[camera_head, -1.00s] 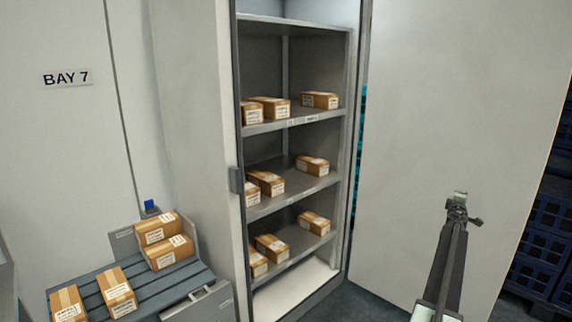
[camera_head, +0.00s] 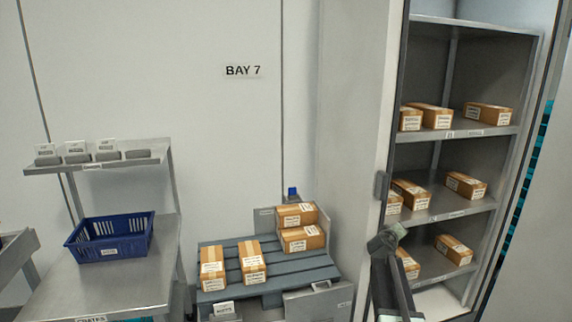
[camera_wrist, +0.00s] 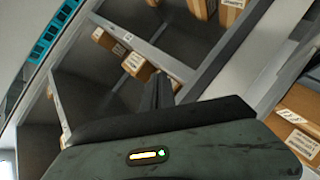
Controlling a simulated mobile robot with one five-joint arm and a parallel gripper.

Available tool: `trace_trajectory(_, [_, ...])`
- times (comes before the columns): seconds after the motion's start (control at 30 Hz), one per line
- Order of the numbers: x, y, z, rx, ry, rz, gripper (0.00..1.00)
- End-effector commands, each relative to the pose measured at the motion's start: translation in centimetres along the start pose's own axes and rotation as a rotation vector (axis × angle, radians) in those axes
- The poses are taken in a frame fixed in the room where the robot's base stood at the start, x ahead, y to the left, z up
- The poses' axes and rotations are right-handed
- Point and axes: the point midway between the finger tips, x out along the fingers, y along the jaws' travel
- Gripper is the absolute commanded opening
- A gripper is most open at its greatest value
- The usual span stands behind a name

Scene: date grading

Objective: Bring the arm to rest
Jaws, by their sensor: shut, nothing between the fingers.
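My arm reaches up from the bottom of the head view, with my gripper (camera_head: 386,240) at its upper end, in front of the left side of the open cabinet. In the wrist view my gripper (camera_wrist: 160,92) shows as dark fingers closed together, with nothing between them. The cabinet shelves (camera_head: 447,213) and their boxes lie behind it and appear tilted in the wrist view. Part of the lower shelves is hidden behind my arm.
A slatted pallet (camera_head: 225,297) with several boxes stands left of my arm. Further left, a steel table (camera_head: 140,285) holds a blue crate (camera_head: 112,238). The open cabinet door (camera_head: 545,220) is at the right edge.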

Motion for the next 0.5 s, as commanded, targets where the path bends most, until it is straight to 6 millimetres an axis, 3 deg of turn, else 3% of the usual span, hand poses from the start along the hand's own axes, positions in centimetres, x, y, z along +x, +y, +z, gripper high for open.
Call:
trace_trajectory(0.03, [-3.3,-3.6,-0.5,0.036,-0.025,-0.062,0.0])
trace_trajectory(0.1, [-7.2,-8.4,-0.4,0.09,-0.086,-0.158,0.0])
trace_trajectory(0.23, [-14.9,-16.2,1.6,0.17,-0.234,-0.351,0.0])
trace_trajectory(0.33, [-20.2,-20.4,4.3,0.213,-0.365,-0.489,0.0])
trace_trajectory(0.5, [-27.5,-24.1,9.3,0.264,-0.587,-0.683,0.0])
